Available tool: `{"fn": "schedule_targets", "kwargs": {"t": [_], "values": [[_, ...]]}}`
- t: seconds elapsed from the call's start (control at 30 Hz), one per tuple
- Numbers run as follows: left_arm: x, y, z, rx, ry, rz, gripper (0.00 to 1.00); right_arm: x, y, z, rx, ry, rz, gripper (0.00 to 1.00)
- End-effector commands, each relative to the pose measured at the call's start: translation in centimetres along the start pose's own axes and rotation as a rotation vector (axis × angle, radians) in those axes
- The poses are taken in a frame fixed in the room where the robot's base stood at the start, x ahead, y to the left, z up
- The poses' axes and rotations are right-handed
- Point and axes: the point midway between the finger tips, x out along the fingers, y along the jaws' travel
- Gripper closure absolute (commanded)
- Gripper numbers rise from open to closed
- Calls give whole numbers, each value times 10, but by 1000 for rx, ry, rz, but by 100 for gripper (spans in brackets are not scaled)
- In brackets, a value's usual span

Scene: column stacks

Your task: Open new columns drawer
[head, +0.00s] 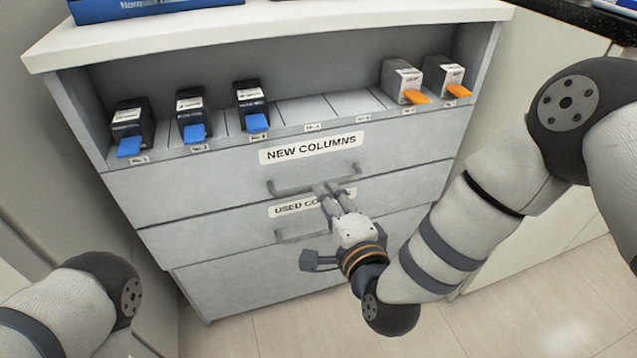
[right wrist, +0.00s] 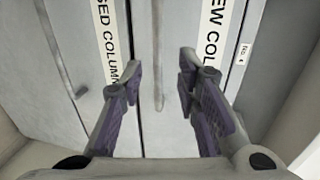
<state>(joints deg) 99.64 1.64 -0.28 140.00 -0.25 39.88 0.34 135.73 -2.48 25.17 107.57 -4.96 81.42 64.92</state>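The drawer labelled NEW COLUMNS (head: 415,157) is the upper drawer of the grey cabinet in the head view. It looks shut, flush with the cabinet front. Its bar handle (head: 290,189) runs below the label. My right gripper (head: 327,188) is at the middle of this handle. In the right wrist view its fingers (right wrist: 160,76) are spread, with the handle (right wrist: 158,85) between them and a gap on each side. Contact with the handle is not visible. My left gripper is out of view; only part of my left arm shows at lower left.
Below is the USED COLUMNS drawer (head: 200,238) with its own handle (head: 290,236), close under my right gripper. The open shelf above holds several boxes with blue tabs (head: 192,113) and two with orange tabs (head: 402,80). Floor (head: 540,310) is clear at right.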

Motion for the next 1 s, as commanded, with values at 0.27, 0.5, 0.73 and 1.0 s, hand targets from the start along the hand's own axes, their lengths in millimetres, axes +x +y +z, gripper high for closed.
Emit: {"fn": "schedule_targets", "kwargs": {"t": [0.27,0.5,0.73,1.0], "values": [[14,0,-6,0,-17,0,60,57,4,0,-2,1,3,70],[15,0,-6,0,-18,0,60,66,2,0,-2,0,4,70],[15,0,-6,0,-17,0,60,65,2,0,-2,0,4,95],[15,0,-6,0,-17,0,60,65,2,0,-2,0,5,100]]}}
